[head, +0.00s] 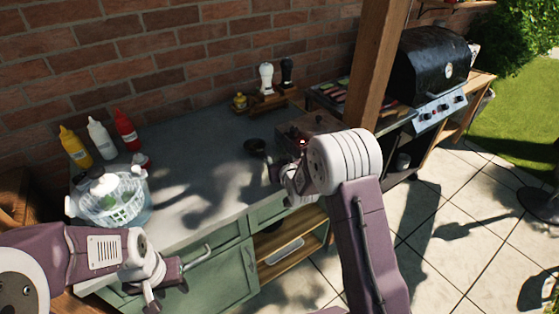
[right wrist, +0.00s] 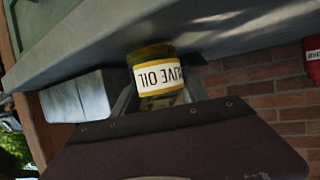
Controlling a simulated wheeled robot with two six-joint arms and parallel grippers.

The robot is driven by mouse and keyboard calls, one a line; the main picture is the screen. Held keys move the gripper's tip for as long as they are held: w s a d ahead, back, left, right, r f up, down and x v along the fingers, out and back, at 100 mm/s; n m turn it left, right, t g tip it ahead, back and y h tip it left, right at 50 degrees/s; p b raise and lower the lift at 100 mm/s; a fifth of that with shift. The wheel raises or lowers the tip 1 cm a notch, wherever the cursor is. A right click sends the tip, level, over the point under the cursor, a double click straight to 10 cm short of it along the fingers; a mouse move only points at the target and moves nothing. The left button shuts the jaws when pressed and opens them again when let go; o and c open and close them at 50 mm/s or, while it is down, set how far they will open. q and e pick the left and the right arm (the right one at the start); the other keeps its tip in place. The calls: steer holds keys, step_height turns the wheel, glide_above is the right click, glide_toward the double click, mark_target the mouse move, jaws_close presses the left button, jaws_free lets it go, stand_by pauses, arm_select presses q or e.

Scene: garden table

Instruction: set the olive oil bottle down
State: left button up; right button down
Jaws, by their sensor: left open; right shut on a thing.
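The olive oil bottle (right wrist: 157,75) shows in the right wrist view with a yellow and white label that reads upside down there. My right gripper (right wrist: 160,98) is shut on it. The bottle is upright relative to the grey counter (right wrist: 225,30), its base close to the counter top; I cannot tell whether they touch. In the head view my right gripper (head: 284,172) is at the counter's front right part, and I cannot make out the bottle there. My left gripper (head: 180,278) is open and empty, in front of the green cabinet doors.
A wooden rack (head: 275,98) stands at the back. The counter's middle is clear.

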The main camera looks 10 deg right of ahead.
steer(key=shift+f, duration=0.15)
steer(key=c, duration=0.6)
jaws_free()
steer(key=v, duration=1.2)
steer(key=s+f+g, duration=0.6)
steer(key=s, duration=0.1)
steer(key=s+g+p, duration=0.2)
steer(key=s+g, duration=0.4)
steer(key=s, duration=0.9)
steer(key=shift+d+p, duration=0.3)
steer(key=shift+d, duration=0.15)
